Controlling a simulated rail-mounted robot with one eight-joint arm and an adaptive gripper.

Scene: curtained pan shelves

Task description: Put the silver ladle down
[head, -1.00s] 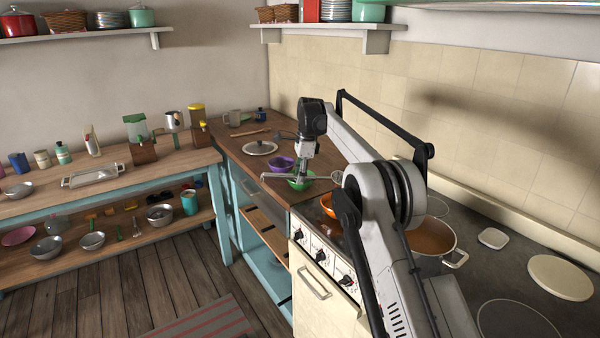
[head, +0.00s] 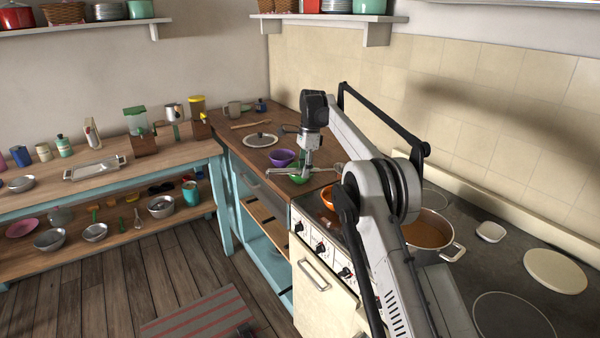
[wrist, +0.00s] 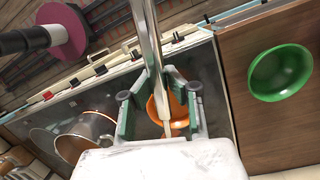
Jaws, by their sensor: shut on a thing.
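My gripper (wrist: 160,105) is shut on the silver ladle (wrist: 148,45), whose long, shiny handle runs between the fingers in the wrist view. In the head view my gripper (head: 308,168) holds the ladle (head: 277,173) roughly level, over or close to the green bowl (head: 299,178) near the stove end of the wooden counter (head: 243,150). I cannot tell whether the ladle touches anything. The green bowl also shows in the wrist view (wrist: 280,72), apart from the gripper. An orange bowl (wrist: 178,108) shows behind the fingers and partly hidden by them.
A purple bowl (head: 283,158) and a lid (head: 260,140) lie on the counter farther back. The orange bowl (head: 327,198) and a pot of orange-brown food (head: 430,232) stand on the stove (head: 480,260). Some bare wood shows around the lid.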

